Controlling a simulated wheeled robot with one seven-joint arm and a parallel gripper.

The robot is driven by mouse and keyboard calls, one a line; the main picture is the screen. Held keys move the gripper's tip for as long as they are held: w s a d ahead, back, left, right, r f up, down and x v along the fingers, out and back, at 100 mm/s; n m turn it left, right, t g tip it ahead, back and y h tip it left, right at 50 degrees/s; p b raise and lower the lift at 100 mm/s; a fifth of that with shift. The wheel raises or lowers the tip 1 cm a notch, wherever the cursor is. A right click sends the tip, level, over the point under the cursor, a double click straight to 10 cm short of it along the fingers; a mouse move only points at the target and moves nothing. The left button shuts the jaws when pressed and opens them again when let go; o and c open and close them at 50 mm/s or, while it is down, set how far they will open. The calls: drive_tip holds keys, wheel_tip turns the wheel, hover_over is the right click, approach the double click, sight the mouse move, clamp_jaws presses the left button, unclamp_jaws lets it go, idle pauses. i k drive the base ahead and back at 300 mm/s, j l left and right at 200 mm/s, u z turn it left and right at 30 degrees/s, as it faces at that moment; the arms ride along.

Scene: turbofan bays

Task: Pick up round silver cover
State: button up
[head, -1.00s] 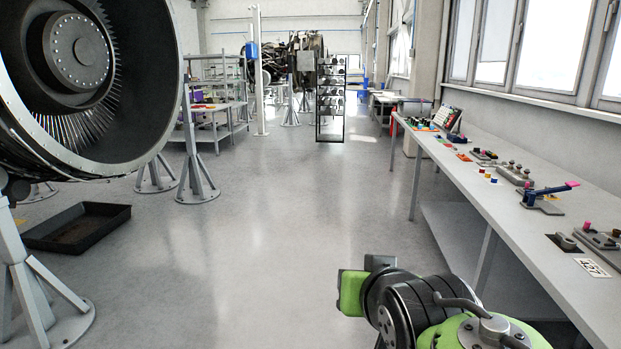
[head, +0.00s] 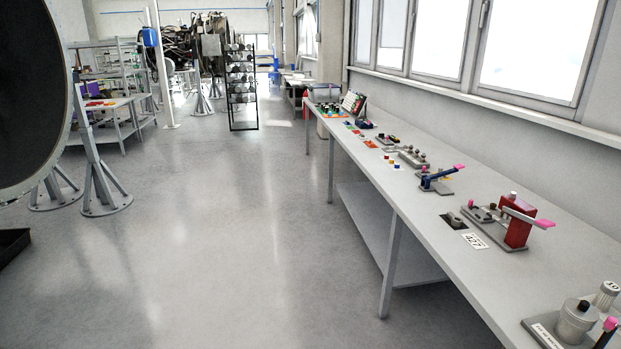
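Near the bottom right, a silver cylindrical piece (head: 577,322) with a round top sits on a grey base on the long workbench (head: 440,212). A second, smaller pale cylinder (head: 606,293) stands just behind it. Either may be the round silver cover; I cannot tell which. Farther along the bench, a low grey fixture (head: 411,157) carries several small round silver tops, too small to make out well. My gripper is not in view, so I cannot see what it holds.
A red fixture with a pink-tipped lever (head: 517,226) and a blue pink-tipped lever tool (head: 436,179) stand on the bench. A large engine (head: 30,100) on grey stands (head: 103,190) is at left. The floor between (head: 230,240) is clear.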

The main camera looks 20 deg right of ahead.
sight(580, 314)
drive_tip(key=z, duration=2.4)
